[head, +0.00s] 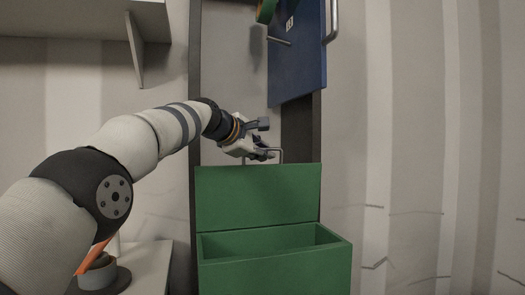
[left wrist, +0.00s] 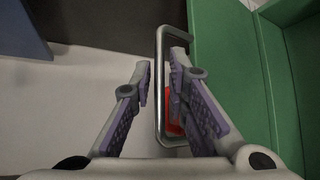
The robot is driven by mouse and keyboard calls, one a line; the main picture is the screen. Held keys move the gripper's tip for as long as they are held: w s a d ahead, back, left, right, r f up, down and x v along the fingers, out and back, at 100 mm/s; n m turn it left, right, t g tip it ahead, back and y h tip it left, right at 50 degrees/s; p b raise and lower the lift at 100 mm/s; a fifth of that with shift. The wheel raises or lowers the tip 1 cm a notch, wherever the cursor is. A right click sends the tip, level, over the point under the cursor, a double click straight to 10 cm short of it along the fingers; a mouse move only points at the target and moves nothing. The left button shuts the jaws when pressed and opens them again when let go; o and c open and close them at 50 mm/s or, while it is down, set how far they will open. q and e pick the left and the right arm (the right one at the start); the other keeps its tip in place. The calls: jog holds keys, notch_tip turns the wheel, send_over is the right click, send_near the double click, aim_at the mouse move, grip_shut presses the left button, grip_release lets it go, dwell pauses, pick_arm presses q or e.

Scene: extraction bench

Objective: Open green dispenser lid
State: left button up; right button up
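The green dispenser (head: 275,278) stands at the lower middle of the head view. Its green lid (head: 258,197) stands raised, roughly upright, at the back, and the open inside shows in front of it. A grey metal handle (head: 282,152) rises at the lid's top edge. It also shows in the left wrist view (left wrist: 158,95), next to the green lid panel (left wrist: 228,60). My left gripper (head: 265,140) is at this handle with its fingers apart. In the left wrist view, the handle's outer bar lies between the fingertips (left wrist: 161,68); contact is unclear. My right gripper is out of view.
A blue panel (head: 295,60) with a handle hangs above the dispenser. A white shelf (head: 85,18) is at the upper left. A low surface (head: 150,268) with a round grey object (head: 97,272) is at the lower left. A red patch (left wrist: 174,108) shows behind the handle.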

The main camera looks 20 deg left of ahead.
pick_arm(q)
jog(key=shift+s+a+r, duration=0.2)
jog(key=shift+s+r, duration=0.15)
jog(key=shift+s, duration=0.15)
jog(key=v, duration=0.6)
jog(key=shift+s, duration=0.25)
